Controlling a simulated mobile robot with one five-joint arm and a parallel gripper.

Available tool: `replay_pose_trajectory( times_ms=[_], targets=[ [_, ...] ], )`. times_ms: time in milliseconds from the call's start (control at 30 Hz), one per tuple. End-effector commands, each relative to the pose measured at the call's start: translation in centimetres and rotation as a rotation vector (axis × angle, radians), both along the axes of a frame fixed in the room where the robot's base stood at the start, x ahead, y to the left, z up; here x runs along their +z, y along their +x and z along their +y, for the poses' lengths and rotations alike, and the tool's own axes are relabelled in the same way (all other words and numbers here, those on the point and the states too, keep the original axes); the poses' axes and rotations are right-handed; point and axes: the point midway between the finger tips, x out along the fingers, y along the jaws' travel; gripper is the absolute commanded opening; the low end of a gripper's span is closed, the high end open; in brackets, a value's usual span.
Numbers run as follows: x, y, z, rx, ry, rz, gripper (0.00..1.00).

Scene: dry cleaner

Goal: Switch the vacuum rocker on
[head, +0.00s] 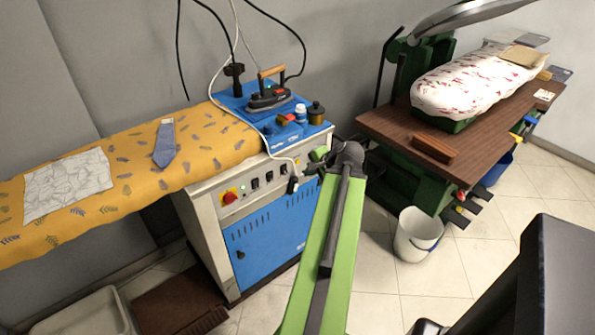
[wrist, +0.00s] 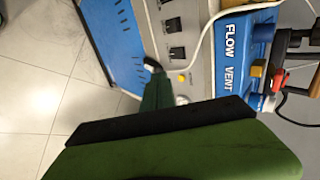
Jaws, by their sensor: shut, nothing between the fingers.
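The blue and grey ironing station (head: 270,235) has a sloped grey control panel with a row of small black rocker switches (head: 268,176), right of a red knob on a yellow plate (head: 229,196). In the wrist view two black rockers (wrist: 177,53) show at the top centre. Their labels are too small to read, so I cannot tell which is the vacuum rocker or how it is set. My gripper (head: 294,184) is shut and empty at the right end of the panel. In the wrist view its dark tip (wrist: 153,65) is close beside the rockers; contact cannot be told.
A white cable (head: 270,150) hangs over the panel near my gripper. An iron (head: 268,95) and small bottles stand on the blue top. A yellow ironing board (head: 130,175) extends left. A white bucket (head: 417,238) and a brown press table (head: 480,125) stand right.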

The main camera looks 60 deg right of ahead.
Motion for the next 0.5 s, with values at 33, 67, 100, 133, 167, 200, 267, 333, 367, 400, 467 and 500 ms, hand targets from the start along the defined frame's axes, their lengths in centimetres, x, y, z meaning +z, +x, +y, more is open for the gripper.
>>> replay_pose_trajectory(
  times_ms=[33, 67, 100, 133, 167, 200, 267, 333, 367, 400, 467, 500],
  targets=[
    [0.0, 0.0, 0.0, 0.000, 0.000, 0.000, 0.00],
    [0.0, 0.0, 0.0, 0.000, 0.000, 0.000, 0.00],
    [-0.1, 0.1, 0.0, 0.000, 0.000, -0.001, 0.00],
    [-0.3, 0.2, -0.1, 0.000, 0.000, -0.001, 0.00],
    [-0.5, 0.3, -0.1, 0.000, 0.000, -0.001, 0.00],
    [-1.0, 0.6, -0.3, 0.000, 0.000, -0.001, 0.00],
    [-1.8, 1.2, -0.5, 0.001, 0.000, -0.001, 0.00],
    [-3.0, 2.1, -0.8, 0.002, 0.000, -0.001, 0.00],
    [-3.6, 2.5, -1.0, 0.002, 0.000, -0.001, 0.00],
    [-4.3, 3.1, -1.2, 0.002, -0.001, -0.001, 0.00],
    [-5.2, 4.0, -1.5, 0.001, 0.000, -0.001, 0.00],
    [-5.9, 4.6, -1.7, 0.001, 0.000, 0.000, 0.00]
  ],
)
